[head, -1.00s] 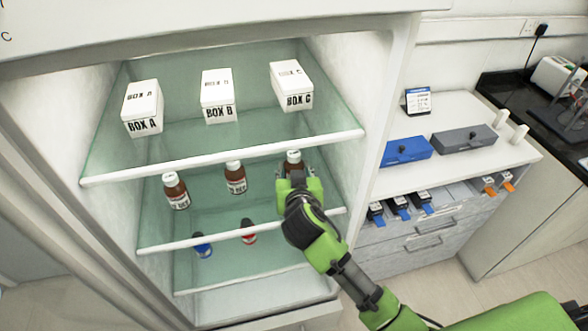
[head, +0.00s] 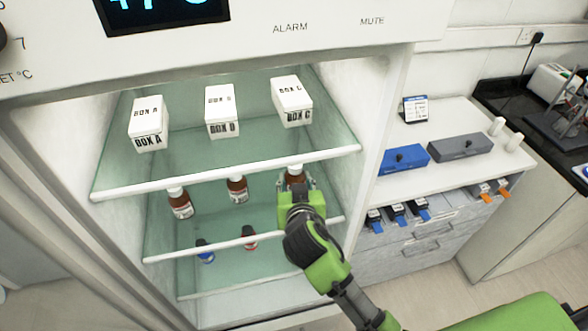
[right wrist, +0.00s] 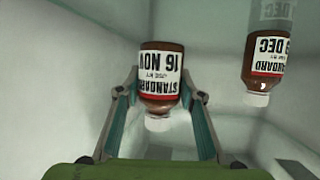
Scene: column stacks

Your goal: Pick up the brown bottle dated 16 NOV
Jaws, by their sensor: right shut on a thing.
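The brown bottle dated 16 NOV (right wrist: 162,75) has a white cap and a white label with a red band. It appears upside down in the right wrist view, between the two fingers of my right gripper (right wrist: 161,96). In the head view this bottle (head: 295,177) is the rightmost on the middle shelf, with its lower part hidden by the gripper. My right gripper (head: 297,186) is shut on it there. My left gripper is not in view.
Another brown bottle (right wrist: 268,62), its label ending in DEC, stands beside it; a third (head: 179,202) is farther left. Several white boxes (head: 291,102) stand on the shelf (head: 230,172) above. The fridge wall (head: 345,110) is close on the right.

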